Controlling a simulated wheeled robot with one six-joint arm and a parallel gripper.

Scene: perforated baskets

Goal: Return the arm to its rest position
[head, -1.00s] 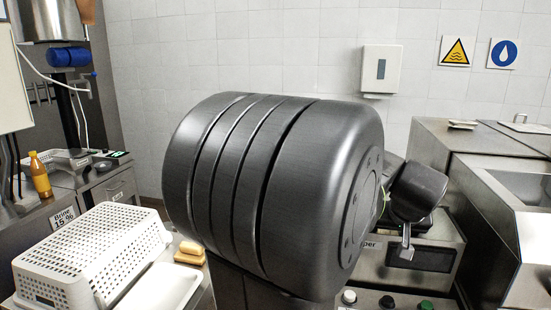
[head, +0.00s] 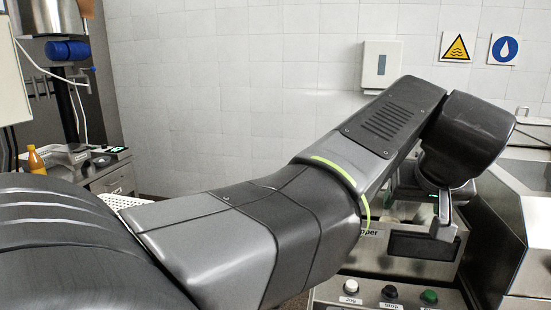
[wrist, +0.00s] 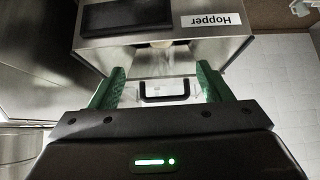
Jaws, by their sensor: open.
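My gripper (wrist: 158,88) is open in the wrist view, its two green fingers spread wide apart with nothing held between them. Beyond the fingers is a steel machine front (wrist: 160,52) with a "Hopper" label and a dark panel, and a black handle shows in the gap. In the head view my arm stretches from the lower left to the right, and its wrist end hangs in front of the hopper machine (head: 372,258). The fingertips are too hidden there to make out clearly.
A control panel with several buttons (head: 390,293) is below the arm. A steel unit (head: 536,225) stands close on the right. The white perforated basket (head: 122,201) is mostly hidden behind my arm. A yellow bottle (head: 36,160) stands at the left.

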